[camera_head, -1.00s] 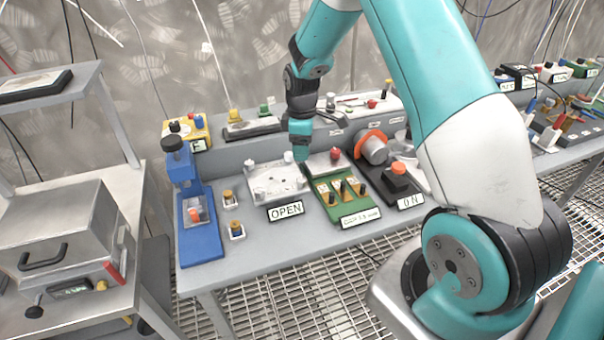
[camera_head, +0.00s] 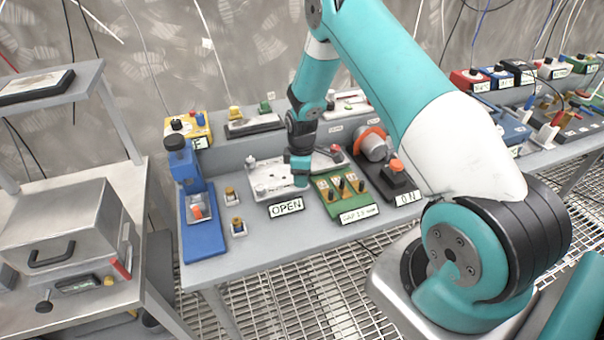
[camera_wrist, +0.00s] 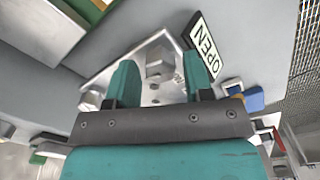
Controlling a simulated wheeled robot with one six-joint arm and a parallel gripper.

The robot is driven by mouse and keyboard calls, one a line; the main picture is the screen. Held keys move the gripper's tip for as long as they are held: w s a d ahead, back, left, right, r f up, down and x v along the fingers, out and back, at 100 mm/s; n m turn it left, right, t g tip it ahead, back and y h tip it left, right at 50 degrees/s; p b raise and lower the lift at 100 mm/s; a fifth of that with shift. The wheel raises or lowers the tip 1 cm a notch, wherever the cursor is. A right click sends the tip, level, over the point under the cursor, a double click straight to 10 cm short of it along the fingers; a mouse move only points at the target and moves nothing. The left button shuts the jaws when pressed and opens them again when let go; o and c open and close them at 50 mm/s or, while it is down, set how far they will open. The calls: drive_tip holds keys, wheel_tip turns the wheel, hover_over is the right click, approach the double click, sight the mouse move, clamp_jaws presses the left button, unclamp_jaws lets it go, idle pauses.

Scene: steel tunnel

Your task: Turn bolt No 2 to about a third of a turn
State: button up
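A white plate with metal bolts (camera_head: 262,184) lies on the bench behind an OPEN label (camera_head: 286,207). In the wrist view a square-headed metal bolt (camera_wrist: 158,62) stands on this plate (camera_wrist: 112,72), seen between and beyond my fingertips. Small marking beside it is too blurred to read, so I cannot tell its number. Another bolt (camera_wrist: 90,100) shows left of my fingers. My gripper (camera_wrist: 162,82) is open, its two teal fingers apart with nothing clearly held. In the head view my gripper (camera_head: 300,182) points down over the right part of the plate; its fingertips are hard to make out.
A green panel with several black-topped switches (camera_head: 344,195) is right of the plate. An ON-labelled unit with an orange button (camera_head: 397,167) is farther right. A blue press (camera_head: 203,238) and two small brass-topped blocks (camera_head: 237,226) are left.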

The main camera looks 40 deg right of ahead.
drive_tip(key=c, duration=0.6)
drive_tip(key=m+b, duration=0.2)
drive_tip(key=m, duration=0.2)
drive_tip(key=shift+f+m+b, duration=0.1)
drive_tip(key=shift+m+b, duration=0.2)
drive_tip(key=shift+m, duration=0.1)
drive_tip(key=m+b, duration=0.2)
drive_tip(key=m, duration=0.3)
drive_tip(key=m+b, duration=0.1)
drive_tip(key=m, duration=0.5)
drive_tip(key=shift+m, duration=0.4)
drive_tip(key=m+b, duration=0.1)
drive_tip(key=m, duration=0.4)
drive_tip(key=shift+m, duration=0.4)
